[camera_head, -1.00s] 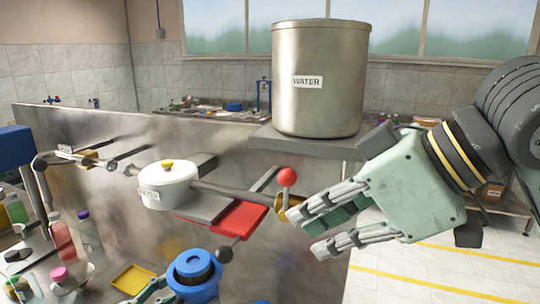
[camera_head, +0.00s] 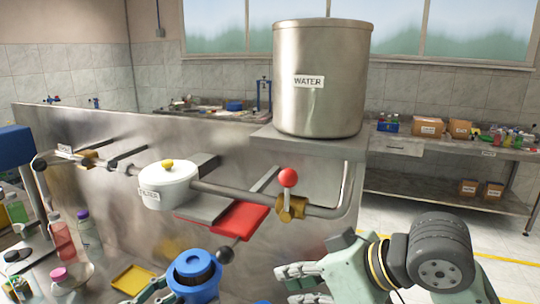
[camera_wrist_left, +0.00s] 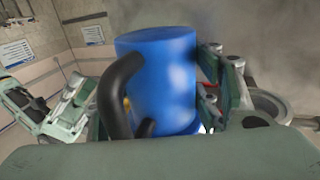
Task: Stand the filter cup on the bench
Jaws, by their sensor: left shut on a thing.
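A red-knobbed valve (camera_head: 289,178) and a steel water tank (camera_head: 320,90) are to the right. Bottles (camera_head: 61,236) and a yellow tray (camera_head: 133,279) stand left of the cup.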

